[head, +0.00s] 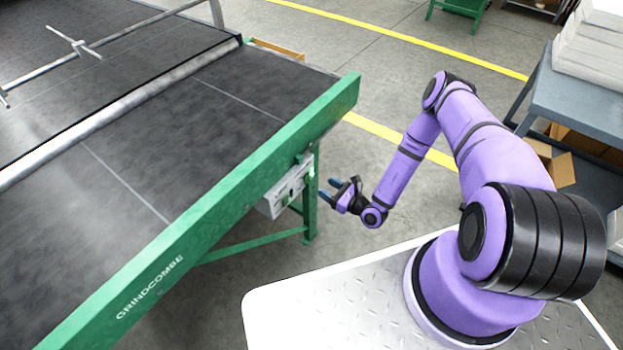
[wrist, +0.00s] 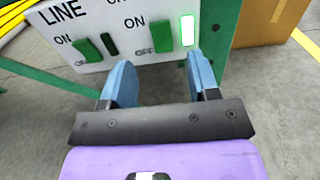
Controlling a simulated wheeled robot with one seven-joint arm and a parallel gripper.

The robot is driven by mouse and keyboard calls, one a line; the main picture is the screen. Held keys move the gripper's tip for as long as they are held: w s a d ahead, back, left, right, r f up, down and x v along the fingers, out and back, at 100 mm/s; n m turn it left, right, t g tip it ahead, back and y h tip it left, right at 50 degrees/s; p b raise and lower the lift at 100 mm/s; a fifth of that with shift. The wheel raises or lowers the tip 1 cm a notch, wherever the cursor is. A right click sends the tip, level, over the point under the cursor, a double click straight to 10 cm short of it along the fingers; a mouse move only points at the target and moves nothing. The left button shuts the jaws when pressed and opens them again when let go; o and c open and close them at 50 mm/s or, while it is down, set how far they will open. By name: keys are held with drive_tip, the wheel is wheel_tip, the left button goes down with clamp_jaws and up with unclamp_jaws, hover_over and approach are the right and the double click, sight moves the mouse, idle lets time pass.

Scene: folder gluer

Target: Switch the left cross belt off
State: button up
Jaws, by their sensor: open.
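A white control box (head: 285,192) hangs under the green side beam of the conveyor in the head view. In the wrist view its white panel (wrist: 70,17) shows the word LINE and ON and OFF marks. A left green switch (wrist: 88,50) has a dark lamp (wrist: 110,44) beside it. A right green switch (wrist: 163,50) has a brightly lit green lamp (wrist: 187,30) beside it. The upper labels are cut off, so I cannot tell which switch is the left cross belt's. My gripper (head: 330,189) is open and empty, its blue fingers (wrist: 158,68) pointing at the panel, apparently short of it.
The conveyor's green beam (head: 210,215) and leg (head: 310,195) stand close around the box. A cardboard box (wrist: 268,22) is behind at the right in the wrist view. A grey cart (head: 575,95) with paper stacks stands at the right. The floor between is clear.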

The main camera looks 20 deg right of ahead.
sight(308, 176)
drive_tip(key=x, duration=0.7)
drive_tip(key=shift+w+a, duration=0.15)
drive_tip(key=shift+w, duration=0.05)
